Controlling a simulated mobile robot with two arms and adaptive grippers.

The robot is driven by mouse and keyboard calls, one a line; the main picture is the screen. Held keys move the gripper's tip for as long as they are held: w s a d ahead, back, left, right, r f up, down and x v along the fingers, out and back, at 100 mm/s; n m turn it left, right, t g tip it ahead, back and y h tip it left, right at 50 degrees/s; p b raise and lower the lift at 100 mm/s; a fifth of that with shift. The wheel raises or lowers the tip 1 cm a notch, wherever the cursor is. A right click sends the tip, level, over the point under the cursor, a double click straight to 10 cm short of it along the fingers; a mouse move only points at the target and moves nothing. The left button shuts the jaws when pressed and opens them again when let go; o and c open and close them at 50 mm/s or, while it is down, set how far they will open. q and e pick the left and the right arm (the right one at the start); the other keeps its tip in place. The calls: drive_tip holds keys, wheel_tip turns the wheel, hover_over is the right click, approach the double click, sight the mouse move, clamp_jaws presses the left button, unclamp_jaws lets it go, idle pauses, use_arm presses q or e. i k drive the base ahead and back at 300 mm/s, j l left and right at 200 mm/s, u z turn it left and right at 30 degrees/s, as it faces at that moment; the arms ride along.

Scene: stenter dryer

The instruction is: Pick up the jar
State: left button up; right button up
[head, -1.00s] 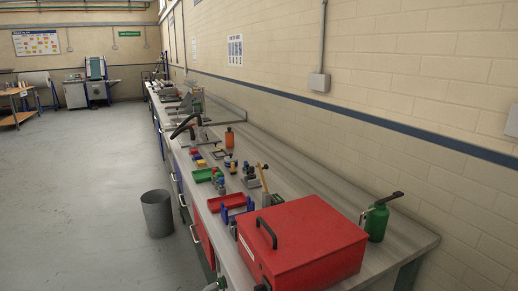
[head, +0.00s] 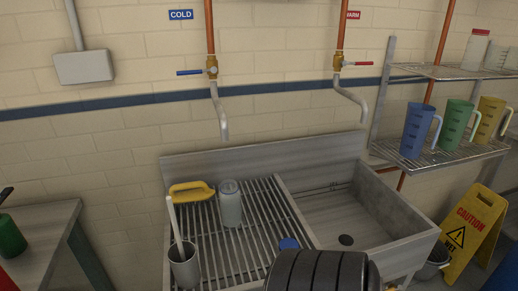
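A grey, translucent-looking jar (head: 230,203) stands upright on the slatted draining rack (head: 262,208) left of the sink basin, near the back. Its top end looks rounded and paler. Neither of my grippers is in view.
A yellow-handled item (head: 192,191) lies just left of the jar, and a grey cup (head: 185,268) with a pale stick stands in front of it. A small blue item (head: 288,243) is on the rack. The basin (head: 345,215) is to the right. Pitchers and a yellow caution sign (head: 468,225) are further right.

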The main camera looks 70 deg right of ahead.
sight(229, 193)
drive_tip(key=z, duration=1.5)
drive_tip(key=k+j+u, duration=0.1)
drive_tip(key=j, duration=1.05)
drive_tip(key=k+u, duration=0.05)
